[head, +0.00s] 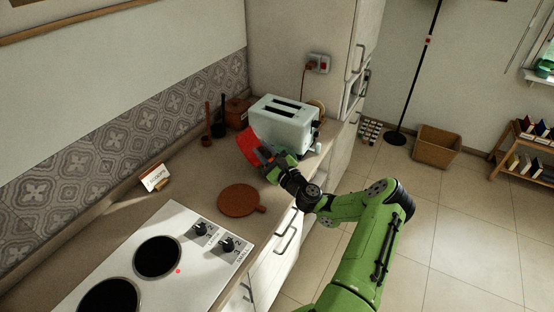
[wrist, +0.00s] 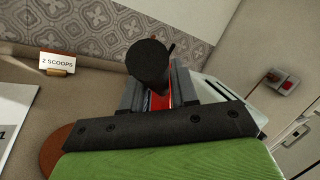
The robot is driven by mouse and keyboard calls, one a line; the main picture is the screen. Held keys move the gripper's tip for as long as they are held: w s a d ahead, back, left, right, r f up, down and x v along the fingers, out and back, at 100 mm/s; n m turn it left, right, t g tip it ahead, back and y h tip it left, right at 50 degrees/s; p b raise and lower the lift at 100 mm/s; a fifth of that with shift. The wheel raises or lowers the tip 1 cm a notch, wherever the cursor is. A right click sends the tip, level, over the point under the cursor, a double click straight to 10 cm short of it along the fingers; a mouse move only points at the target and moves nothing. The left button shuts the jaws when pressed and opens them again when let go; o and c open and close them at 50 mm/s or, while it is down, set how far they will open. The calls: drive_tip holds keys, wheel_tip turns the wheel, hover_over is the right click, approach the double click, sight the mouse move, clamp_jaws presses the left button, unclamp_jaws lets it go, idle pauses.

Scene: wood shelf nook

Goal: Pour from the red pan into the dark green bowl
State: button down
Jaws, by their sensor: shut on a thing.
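The red pan (head: 247,146) is in my gripper (head: 266,158), just in front of the pale toaster in the head view. The pan looks tilted, with a broad red face showing; its contents cannot be seen. In the wrist view my gripper (wrist: 158,98) is shut with a strip of the red pan (wrist: 162,103) between the fingers. A dark round piece stands up in front of them, perhaps the pan's handle; I cannot tell. I cannot make out the dark green bowl in either view; it may be hidden behind the pan or toaster.
The toaster (head: 285,122) stands close behind my gripper. A card reading "2 SCOOPS" (wrist: 58,63) stands by the tiled wall. Dark upright utensils (head: 217,128) stand farther back.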

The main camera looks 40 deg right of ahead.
drive_tip(key=shift+s+d+f+m+t+h+b, duration=0.15)
drive_tip(key=shift+s+d+m+b, duration=0.05)
drive_tip(key=shift+d+m, duration=0.3)
drive_tip(key=shift+s+d+f+m+t+h+b, duration=0.1)
drive_tip(key=shift+s+d+m+t+h+b, duration=0.1)
drive_tip(key=shift+d+m, duration=0.3)
idle(0.6)
drive_tip(key=shift+s+d+r+m+h, duration=0.15)
drive_tip(key=shift+s+d+m+h, duration=0.1)
drive_tip(key=shift+d+m, duration=0.4)
drive_tip(key=shift+s+d+r+m+h, duration=0.1)
drive_tip(key=shift+s+d+m, duration=0.2)
drive_tip(key=shift+d, duration=0.5)
drive_tip(key=shift+d+m+t, duration=0.25)
drive_tip(key=shift+d, duration=0.05)
drive_tip(key=shift+s+d+r+m+h, duration=0.1)
drive_tip(key=shift+s+d+m+h, duration=0.1)
drive_tip(key=shift+d+m, duration=0.3)
drive_tip(key=shift+s+d+m+h, duration=0.15)
drive_tip(key=shift+d+m+h, duration=0.05)
drive_tip(key=shift+d+m, duration=0.3)
drive_tip(key=shift+s+d+m+h+b, duration=0.25)
drive_tip(key=shift+d+m+h, duration=0.15)
drive_tip(key=shift+d+m, duration=0.25)
drive_tip(key=shift+s+d+m+h+b, duration=0.2)
drive_tip(key=shift+d+m+h, duration=0.25)
drive_tip(key=shift+m, duration=0.3)
